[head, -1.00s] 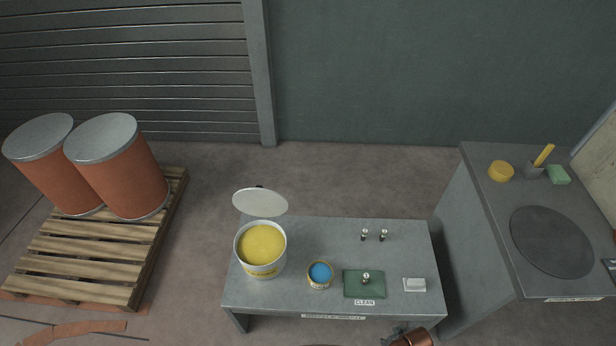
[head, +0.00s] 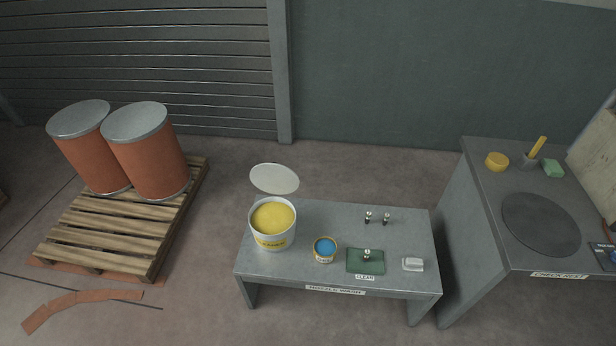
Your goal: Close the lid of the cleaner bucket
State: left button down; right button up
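The cleaner bucket (head: 272,240) is a white pail with a yellow label, standing upright at the left end of the grey bench. Yellow contents (head: 273,216) show through its open top. Its round pale lid (head: 274,179) stands raised at the bucket's back rim, tilted open. Neither of my grippers shows in the head view now, so nothing of mine is seen touching the bucket or lid.
The bench (head: 330,215) also holds a small tin with blue contents (head: 325,250), a green mat (head: 365,261), two small fittings and a white block (head: 412,264). A taller counter (head: 490,220) stands at right. Orange drums (head: 148,160) stand on a pallet (head: 105,235) at left.

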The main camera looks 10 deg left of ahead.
aim_at(273, 178)
jog(key=z, duration=0.3)
jog(key=k, duration=0.55)
jog(key=u, duration=0.8)
jog(key=i, duration=1.55)
jog(key=z, duration=0.45)
